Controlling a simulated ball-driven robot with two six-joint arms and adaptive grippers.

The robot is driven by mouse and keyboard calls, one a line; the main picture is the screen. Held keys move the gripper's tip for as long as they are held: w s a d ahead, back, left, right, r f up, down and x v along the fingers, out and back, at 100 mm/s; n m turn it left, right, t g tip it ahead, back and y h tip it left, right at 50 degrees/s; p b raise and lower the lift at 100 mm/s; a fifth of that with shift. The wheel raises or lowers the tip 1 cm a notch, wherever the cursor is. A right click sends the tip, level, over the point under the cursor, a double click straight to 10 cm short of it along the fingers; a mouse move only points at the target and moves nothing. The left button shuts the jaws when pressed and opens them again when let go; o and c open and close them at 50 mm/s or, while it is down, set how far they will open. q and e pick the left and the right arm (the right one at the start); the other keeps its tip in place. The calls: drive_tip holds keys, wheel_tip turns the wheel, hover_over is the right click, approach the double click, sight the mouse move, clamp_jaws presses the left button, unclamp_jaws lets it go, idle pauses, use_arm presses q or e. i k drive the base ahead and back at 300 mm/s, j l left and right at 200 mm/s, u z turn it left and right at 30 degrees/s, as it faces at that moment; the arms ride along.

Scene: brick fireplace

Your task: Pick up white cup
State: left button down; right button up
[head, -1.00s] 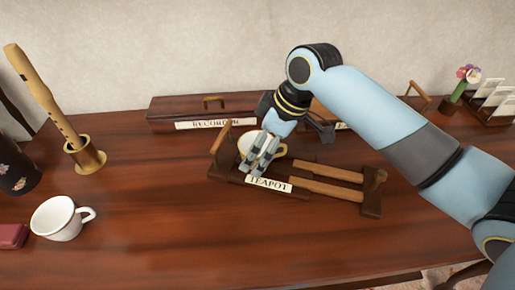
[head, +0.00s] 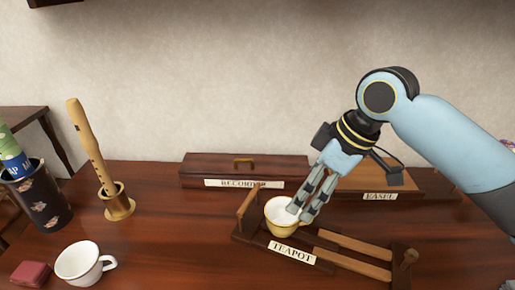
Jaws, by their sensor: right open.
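A white cup (head: 78,264) with a handle on its right stands upright at the front left of the table, with no gripper near it. A second cup (head: 280,226), white inside and yellowish outside, sits at the left part of the wooden rack labelled TEAPOT (head: 345,262). My right gripper (head: 303,212) points down at this second cup. Its fingers are open and overlap the cup's right rim; I cannot tell whether they touch it or reach inside. My left gripper is not in view.
A recorder (head: 88,145) stands in a brass holder (head: 118,206) at left, beside a dark floral container (head: 40,198) and a red box (head: 30,273). RECORDER (head: 225,165) and EASEL (head: 385,180) cases lie behind the rack. Table between white cup and rack is clear.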

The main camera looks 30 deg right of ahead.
sight(80, 264)
drive_tip(key=k+j, duration=0.8)
drive_tip(key=j, duration=0.1)
